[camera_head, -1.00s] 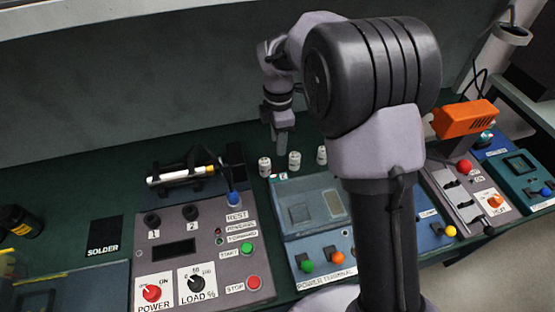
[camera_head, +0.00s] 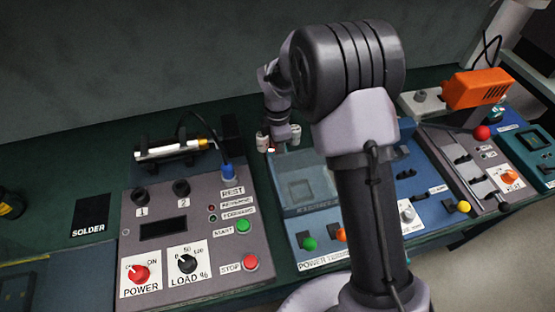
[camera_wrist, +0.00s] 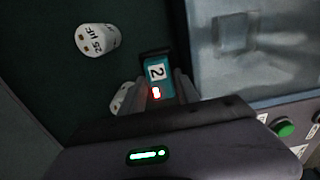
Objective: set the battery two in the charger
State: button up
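Battery two (camera_wrist: 157,72) is a small teal block with a white "2" label, a red light and a dark end. In the wrist view it lies between the two fingers of my gripper (camera_wrist: 163,92), which are close along its sides. I cannot tell whether they press on it. In the head view my gripper (camera_head: 280,138) is low at the back of the bench, behind the blue power terminal panel, and the battery is mostly hidden there apart from a red spot. No device is readable as the charger.
White cylinders stand close beside my gripper, one (camera_head: 262,141) to its left; one marked "25 HF" (camera_wrist: 98,39) shows in the wrist view. The power terminal (camera_head: 303,180), a grey control panel (camera_head: 195,240) and an orange device (camera_head: 477,88) crowd the bench. Bare green surface lies at left.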

grip_shut()
